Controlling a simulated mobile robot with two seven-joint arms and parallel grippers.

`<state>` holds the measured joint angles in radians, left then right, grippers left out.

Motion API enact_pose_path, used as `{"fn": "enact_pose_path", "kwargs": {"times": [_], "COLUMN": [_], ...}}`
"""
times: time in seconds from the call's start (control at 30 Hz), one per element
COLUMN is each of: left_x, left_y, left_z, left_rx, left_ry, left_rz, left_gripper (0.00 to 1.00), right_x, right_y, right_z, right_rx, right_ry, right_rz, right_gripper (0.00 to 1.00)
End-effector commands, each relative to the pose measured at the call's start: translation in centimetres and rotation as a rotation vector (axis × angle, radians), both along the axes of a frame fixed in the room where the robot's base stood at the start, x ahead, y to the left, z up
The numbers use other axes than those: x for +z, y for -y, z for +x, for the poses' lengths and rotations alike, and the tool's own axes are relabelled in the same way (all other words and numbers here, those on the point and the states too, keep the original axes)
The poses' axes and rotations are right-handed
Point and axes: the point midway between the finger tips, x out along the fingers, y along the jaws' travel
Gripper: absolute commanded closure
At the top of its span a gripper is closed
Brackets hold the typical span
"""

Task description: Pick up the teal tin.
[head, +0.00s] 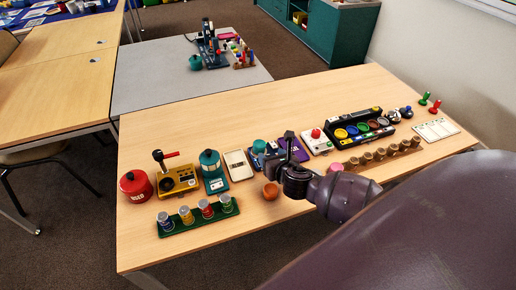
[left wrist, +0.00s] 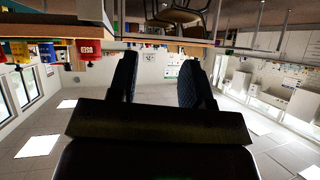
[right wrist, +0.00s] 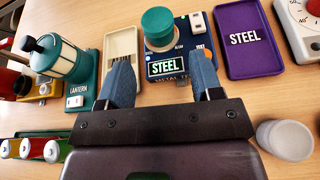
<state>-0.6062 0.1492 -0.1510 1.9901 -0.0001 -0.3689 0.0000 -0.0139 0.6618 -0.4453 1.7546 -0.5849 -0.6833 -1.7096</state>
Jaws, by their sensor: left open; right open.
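The teal tin (head: 259,146) is a small round piece on the blue metal tester (right wrist: 180,36), whose sign reads STEEL. It also shows in the right wrist view (right wrist: 158,24), at top centre. My right gripper (right wrist: 159,66) is open and empty, with its fingers apart on this side of the tin, pointing toward the tester. In the head view my right gripper (head: 279,152) is just right of the tin, beside the tester. My left gripper (left wrist: 158,68) is open and empty, away from the tin and outside the head view.
The teal lantern (right wrist: 66,58) and a cream tray (right wrist: 122,45) stand left of the tester. A purple STEEL tray (right wrist: 248,40) lies right. A pale round cup (right wrist: 285,139) is near my right gripper. Small cans stand on a green rack (head: 180,227).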

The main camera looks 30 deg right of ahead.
Motion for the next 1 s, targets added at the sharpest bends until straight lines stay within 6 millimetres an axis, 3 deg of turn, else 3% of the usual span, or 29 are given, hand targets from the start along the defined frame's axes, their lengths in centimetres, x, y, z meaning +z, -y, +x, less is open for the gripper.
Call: {"fn": "enact_pose_path", "kwargs": {"times": [0.33, 0.63, 1.0], "left_x": [-1.1, -1.6, -2.1], "left_y": [0.4, 0.2, 0.3], "left_z": [0.2, 0.1, 0.2], "left_rx": [0.005, 0.002, -0.001], "left_ry": [-0.003, -0.007, -0.010], "left_rz": [-0.010, -0.006, -0.004], "left_gripper": [0.55, 0.55, 0.55], "right_x": [-1.8, -2.5, -4.1], "right_y": [0.7, 1.1, 1.9], "right_z": [3.9, 5.8, 9.6], "right_rx": [0.004, 0.003, 0.004], "right_ry": [-0.003, -0.002, -0.003], "right_rz": [-0.008, -0.004, -0.003], "right_gripper": [0.40, 0.40, 0.40]}}
